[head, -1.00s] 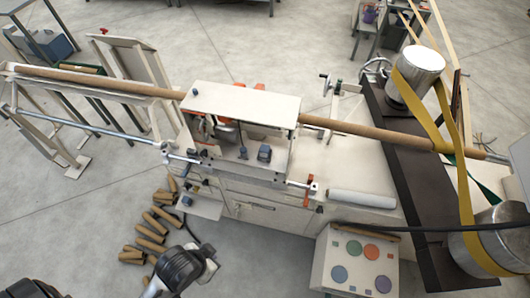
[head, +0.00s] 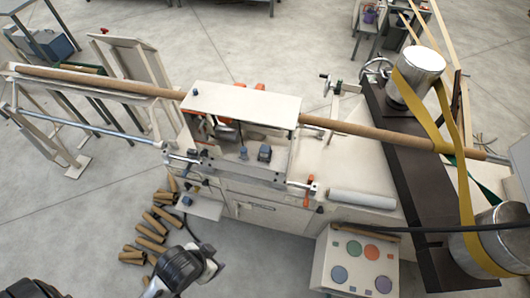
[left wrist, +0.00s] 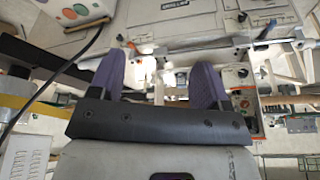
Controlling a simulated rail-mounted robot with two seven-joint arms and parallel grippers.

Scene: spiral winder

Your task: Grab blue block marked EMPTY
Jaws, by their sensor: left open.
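I can read no EMPTY marking in either view. In the head view, a small dark blue block (head: 264,153) sits on the machine's front ledge, with a smaller blue-grey piece (head: 243,153) to its left. Another small blue piece (head: 186,201) is on a pale shelf lower left. My left gripper (left wrist: 157,68) shows in the left wrist view with two purple fingers spread apart and nothing between them. In the head view my left arm comes in at the bottom left, below the shelf, and its fingers cannot be made out. My right gripper is not in view.
A long brown tube (head: 350,128) runs across the winding machine (head: 245,105). Loose cardboard tubes (head: 150,228) lie on the floor near my left arm. A control box with coloured buttons (head: 335,275) stands at the lower right. A black cable (left wrist: 55,80) crosses the left wrist view.

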